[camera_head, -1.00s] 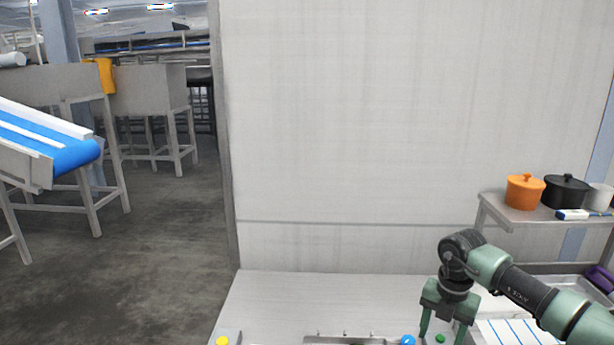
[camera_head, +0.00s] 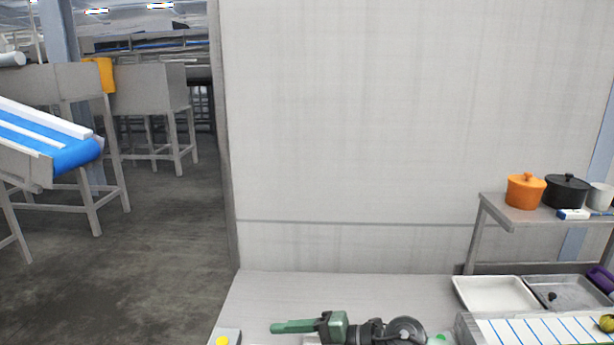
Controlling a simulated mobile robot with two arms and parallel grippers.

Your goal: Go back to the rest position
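My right gripper (camera_head: 278,327) is low at the bottom edge of the head view, over the front part of the worktop (camera_head: 262,297). It lies about level and its green finger points left. Only one finger shows clearly, so its opening cannot be told. Nothing is seen held in it. The dark wrist joints (camera_head: 385,332) behind it are mine, and the rest of the arm is cut off by the bottom edge. My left gripper is not in view.
A white tray (camera_head: 497,293), a grey tray (camera_head: 590,288) and a blue-striped board (camera_head: 510,331) lie at right. A shelf (camera_head: 505,213) holds an orange pot (camera_head: 525,191) and a black pot (camera_head: 566,192). A yellow button (camera_head: 222,341) is at bottom left. A wall (camera_head: 350,130) stands behind.

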